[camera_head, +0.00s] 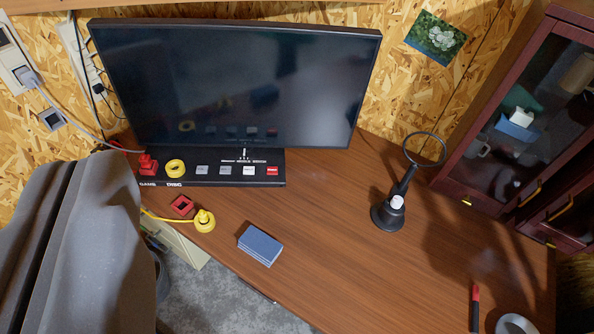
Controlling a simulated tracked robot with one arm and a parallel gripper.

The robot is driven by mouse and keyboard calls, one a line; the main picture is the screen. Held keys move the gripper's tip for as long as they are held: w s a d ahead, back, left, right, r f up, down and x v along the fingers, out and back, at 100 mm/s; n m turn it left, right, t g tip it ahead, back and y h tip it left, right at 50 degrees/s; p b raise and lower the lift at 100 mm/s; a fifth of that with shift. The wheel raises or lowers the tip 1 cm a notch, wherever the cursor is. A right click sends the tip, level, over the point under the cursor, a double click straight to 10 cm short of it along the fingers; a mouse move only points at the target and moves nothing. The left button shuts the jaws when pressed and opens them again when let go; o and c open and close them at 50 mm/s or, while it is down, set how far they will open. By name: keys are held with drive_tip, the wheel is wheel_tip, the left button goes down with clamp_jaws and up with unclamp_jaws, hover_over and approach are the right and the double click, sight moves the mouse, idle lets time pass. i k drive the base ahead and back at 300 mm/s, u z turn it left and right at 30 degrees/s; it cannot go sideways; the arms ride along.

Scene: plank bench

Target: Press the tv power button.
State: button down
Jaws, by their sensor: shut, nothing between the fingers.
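The TV (235,80) is a wide black screen, dark, standing against the chipboard wall at the back of the bench. In front of its lower left edge lies a black control panel (215,181) with a row of square buttons. The rightmost button (272,171) is red; a white button (248,171) and two grey ones (213,170) sit to its left. I cannot tell which one is the power button, as the labels are too small to read. My gripper is not in view.
A large grey form (85,240) fills the lower left. A red piece (147,163) and yellow ring (175,168) sit on the panel. A blue box (260,246), dark stand with ring (388,212) and glass-fronted cabinet (446,181) are on the bench. Its middle is clear.

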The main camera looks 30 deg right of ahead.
sight(270, 170)
drive_tip(key=z, duration=0.1)
drive_tip(key=i, duration=1)
drive_tip(key=u, duration=0.05)
